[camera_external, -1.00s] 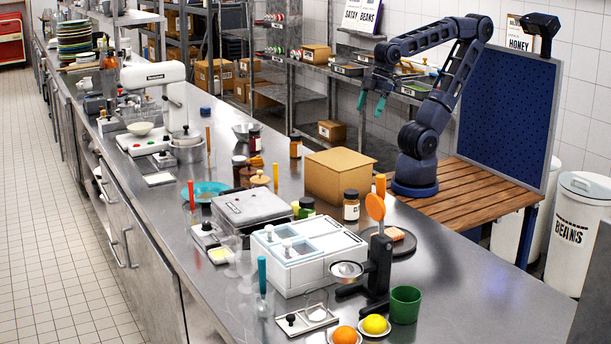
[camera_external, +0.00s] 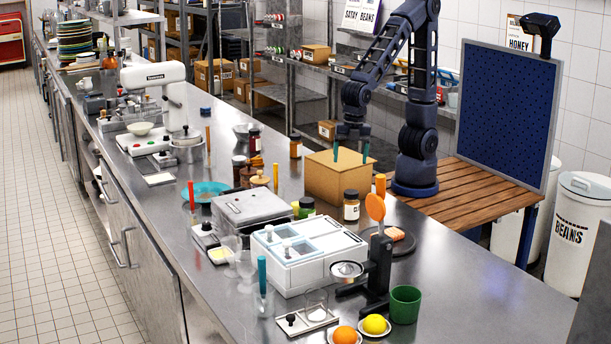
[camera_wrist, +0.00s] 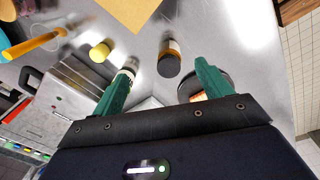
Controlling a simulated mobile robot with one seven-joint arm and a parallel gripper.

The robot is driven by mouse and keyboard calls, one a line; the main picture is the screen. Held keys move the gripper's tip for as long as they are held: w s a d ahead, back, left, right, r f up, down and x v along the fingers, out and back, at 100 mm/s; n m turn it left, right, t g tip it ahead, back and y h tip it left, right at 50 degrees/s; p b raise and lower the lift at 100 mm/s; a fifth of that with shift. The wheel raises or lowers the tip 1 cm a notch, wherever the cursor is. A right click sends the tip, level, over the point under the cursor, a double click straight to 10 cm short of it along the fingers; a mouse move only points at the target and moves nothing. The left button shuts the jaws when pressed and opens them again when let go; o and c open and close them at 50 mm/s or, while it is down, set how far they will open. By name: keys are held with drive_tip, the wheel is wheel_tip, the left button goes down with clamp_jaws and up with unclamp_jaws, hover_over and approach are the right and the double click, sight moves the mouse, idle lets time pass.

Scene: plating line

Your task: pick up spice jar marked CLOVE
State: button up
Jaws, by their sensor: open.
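A brown glass jar with a dark lid and white label (camera_external: 351,206) stands upright on the steel counter, in front of the cardboard box. Its label is too small to read surely, so I cannot confirm that it says CLOVE. A similar amber jar with a dark lid (camera_wrist: 169,60) shows in the wrist view, ahead of the fingertips and between their lines. My gripper (camera_external: 350,154) points down over the box, above and behind the labelled jar. In the wrist view my gripper (camera_wrist: 163,68) has its green fingers wide apart, with nothing held.
The open-topped-looking cardboard box (camera_external: 336,178) stands right behind the jar. A white lidded container (camera_external: 305,262) is in front. Other jars, including one by the back edge (camera_external: 296,147), stand nearby.

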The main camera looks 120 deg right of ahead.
sight(351, 192)
drive_tip(key=w+a+f+n, duration=0.1)
drive_tip(key=a+f+n, duration=0.1)
drive_tip(key=a+f, duration=0.1)
drive_tip(key=w+a+f, duration=0.1)
drive_tip(key=f, duration=0.1)
drive_tip(key=shift+w+a+f+n+g, duration=0.2)
drive_tip(key=shift+w+a+n+g, duration=0.05)
drive_tip(key=shift+w+n+g, duration=0.15)
wheel_tip(351, 192, down, 5)
drive_tip(key=shift+s+f, duration=0.1)
drive_tip(key=shift+f, duration=0.1)
drive_tip(key=shift+s+d+f, duration=0.1)
drive_tip(key=shift+s+f, duration=0.05)
drive_tip(key=shift+f, duration=2.55)
drive_tip(key=c, duration=1.2)
